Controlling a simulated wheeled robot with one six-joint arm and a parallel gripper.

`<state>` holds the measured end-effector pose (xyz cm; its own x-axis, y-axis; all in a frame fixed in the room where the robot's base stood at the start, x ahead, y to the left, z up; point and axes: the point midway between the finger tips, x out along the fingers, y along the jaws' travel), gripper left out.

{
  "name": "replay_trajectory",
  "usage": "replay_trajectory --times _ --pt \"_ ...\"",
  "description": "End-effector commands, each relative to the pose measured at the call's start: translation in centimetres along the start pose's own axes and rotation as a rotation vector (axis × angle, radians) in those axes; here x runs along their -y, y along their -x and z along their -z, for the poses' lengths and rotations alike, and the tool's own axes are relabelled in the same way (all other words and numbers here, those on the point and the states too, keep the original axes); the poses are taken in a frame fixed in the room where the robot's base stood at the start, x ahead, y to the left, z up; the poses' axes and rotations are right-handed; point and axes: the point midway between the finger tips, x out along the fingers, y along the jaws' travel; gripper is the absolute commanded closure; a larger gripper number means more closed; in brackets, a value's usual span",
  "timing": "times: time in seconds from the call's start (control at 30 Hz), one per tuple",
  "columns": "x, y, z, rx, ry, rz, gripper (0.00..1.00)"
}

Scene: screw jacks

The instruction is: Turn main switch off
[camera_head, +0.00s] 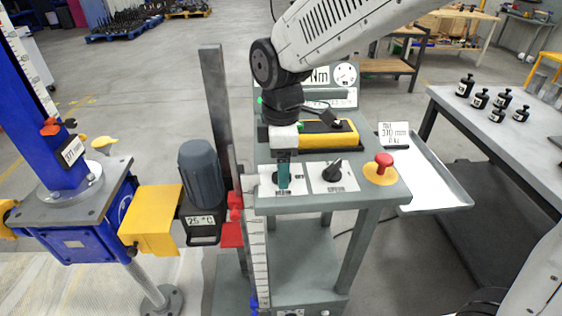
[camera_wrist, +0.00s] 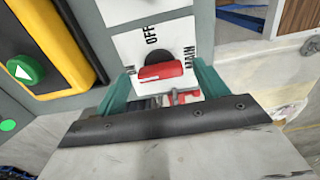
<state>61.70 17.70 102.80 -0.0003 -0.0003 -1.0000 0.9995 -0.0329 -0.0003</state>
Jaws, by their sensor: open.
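The main switch (camera_wrist: 160,72) is a red handle on a dark round base, on a white plate (camera_wrist: 130,45) marked OFF and MAIN in the wrist view. Its handle lies roughly crosswise in that view, with OFF printed beyond it. My gripper (camera_wrist: 164,82) is open, with one teal finger on each side of the handle; I cannot tell whether they touch it. In the head view my gripper (camera_head: 284,174) points down over the left plate (camera_head: 267,181) of the grey console (camera_head: 330,205) and mostly hides the switch.
Right of my gripper are a black rotary knob (camera_head: 333,171) and a red mushroom button (camera_head: 383,161) on yellow. A yellow and black box (camera_head: 328,134) lies behind them. A grey motor (camera_head: 201,173) and blue jack (camera_head: 70,215) stand left.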

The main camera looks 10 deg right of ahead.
Motion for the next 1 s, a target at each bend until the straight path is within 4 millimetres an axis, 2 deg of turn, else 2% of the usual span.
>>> replay_trajectory --times 0.27,0.4,0.43,0.77,1.0 --pt "0.0 -0.2 -0.02 0.0 -0.001 0.0 0.27" --pt "0.0 -0.19 -0.02 0.0 -0.001 0.0 0.66" --pt "0.0 -0.18 -0.02 0.0 -0.001 0.0 0.72" --pt "0.0 -0.16 -0.01 0.0 -0.03 0.0 0.72" --pt "-0.01 -0.15 -0.01 0.0 -0.154 -0.001 0.72"
